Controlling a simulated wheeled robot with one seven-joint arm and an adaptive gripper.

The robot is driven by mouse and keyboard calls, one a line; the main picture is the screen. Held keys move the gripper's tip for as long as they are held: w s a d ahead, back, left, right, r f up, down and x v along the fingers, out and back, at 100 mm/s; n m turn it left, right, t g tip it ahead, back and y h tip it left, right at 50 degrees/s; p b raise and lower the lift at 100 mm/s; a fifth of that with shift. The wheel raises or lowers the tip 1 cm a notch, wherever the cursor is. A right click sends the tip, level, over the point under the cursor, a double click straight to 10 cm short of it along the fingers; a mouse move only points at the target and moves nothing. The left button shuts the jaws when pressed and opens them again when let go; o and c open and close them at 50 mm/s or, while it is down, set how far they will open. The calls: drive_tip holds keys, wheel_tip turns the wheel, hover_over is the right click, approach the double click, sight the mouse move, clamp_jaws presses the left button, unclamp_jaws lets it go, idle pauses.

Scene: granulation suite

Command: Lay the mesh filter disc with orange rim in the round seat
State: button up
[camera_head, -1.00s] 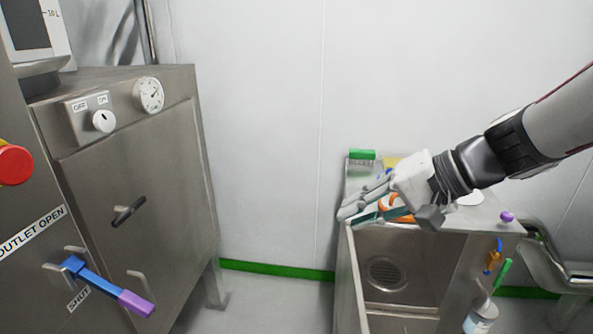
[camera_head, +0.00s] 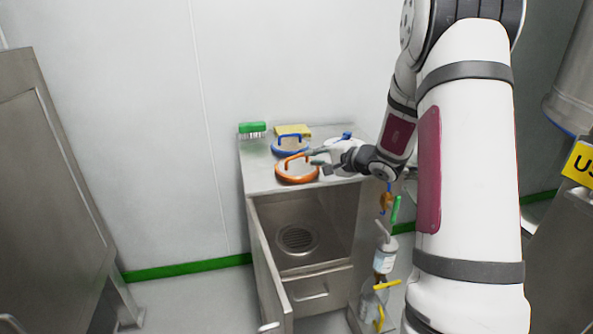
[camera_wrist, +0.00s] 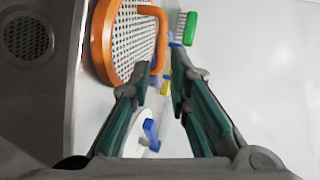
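The mesh filter disc with orange rim (camera_head: 297,176) lies flat on the steel cabinet top, its orange handle standing up. In the wrist view the disc (camera_wrist: 128,42) shows its perforated mesh and the handle (camera_wrist: 162,38) near the fingertips. My gripper (camera_head: 317,157) is at the right of the disc, close to the handle. In the wrist view my gripper (camera_wrist: 160,80) has its fingers apart with nothing clearly held. Whether a finger touches the handle cannot be told.
A blue-rimmed disc (camera_head: 291,149), a yellow sponge (camera_head: 294,131) and a green brush (camera_head: 252,129) sit behind. A white disc with blue handle (camera_wrist: 148,133) is nearby.

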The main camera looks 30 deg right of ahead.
sight(298, 157)
drive_tip(key=x, duration=0.8)
drive_tip(key=shift+w+a+f+b, duration=0.1)
drive_tip(key=shift+w+a+b, duration=0.2)
drive_tip(key=shift+w+a, duration=0.05)
clamp_jaws()
